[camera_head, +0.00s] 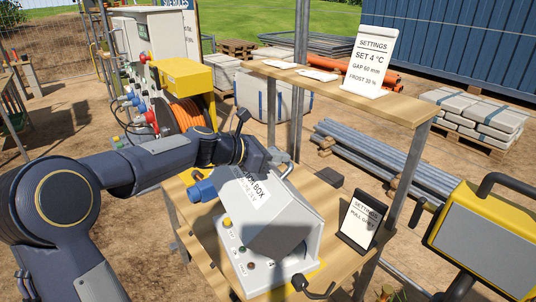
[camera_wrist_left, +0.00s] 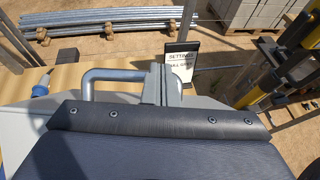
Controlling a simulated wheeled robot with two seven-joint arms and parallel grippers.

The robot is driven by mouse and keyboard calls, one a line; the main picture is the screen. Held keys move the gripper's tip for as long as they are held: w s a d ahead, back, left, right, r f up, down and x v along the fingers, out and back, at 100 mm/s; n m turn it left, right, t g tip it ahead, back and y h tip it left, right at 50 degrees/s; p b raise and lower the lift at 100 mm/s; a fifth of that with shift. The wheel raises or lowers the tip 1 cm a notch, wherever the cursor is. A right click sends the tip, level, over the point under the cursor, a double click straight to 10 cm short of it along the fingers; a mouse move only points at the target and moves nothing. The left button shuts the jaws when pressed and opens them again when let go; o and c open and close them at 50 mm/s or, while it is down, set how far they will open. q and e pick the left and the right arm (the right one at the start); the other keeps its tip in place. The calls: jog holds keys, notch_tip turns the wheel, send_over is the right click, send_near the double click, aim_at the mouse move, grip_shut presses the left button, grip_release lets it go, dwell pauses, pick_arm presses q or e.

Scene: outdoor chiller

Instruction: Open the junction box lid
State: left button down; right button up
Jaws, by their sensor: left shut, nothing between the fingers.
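The junction box (camera_head: 250,255) is a light grey case on the wooden table, with small knobs on its front panel. My right gripper is not in view.
A black-framed settings card (camera_head: 361,222) stands right of the box. A wooden shelf (camera_head: 330,86) with another settings sign (camera_head: 372,60) runs behind, held by metal posts. A blue plug (camera_head: 203,190) sticks out at the box's left. Yellow equipment (camera_head: 485,240) stands at the right.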

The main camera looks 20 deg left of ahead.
pick_arm(q)
jog(key=shift+w+d+r+p, duration=0.5)
jog(key=shift+w+d+p, duration=0.1)
jog(key=shift+w+d, duration=0.1)
jog(key=shift+w+d+f, duration=0.1)
jog(key=shift+w, duration=0.05)
dwell(0.8)
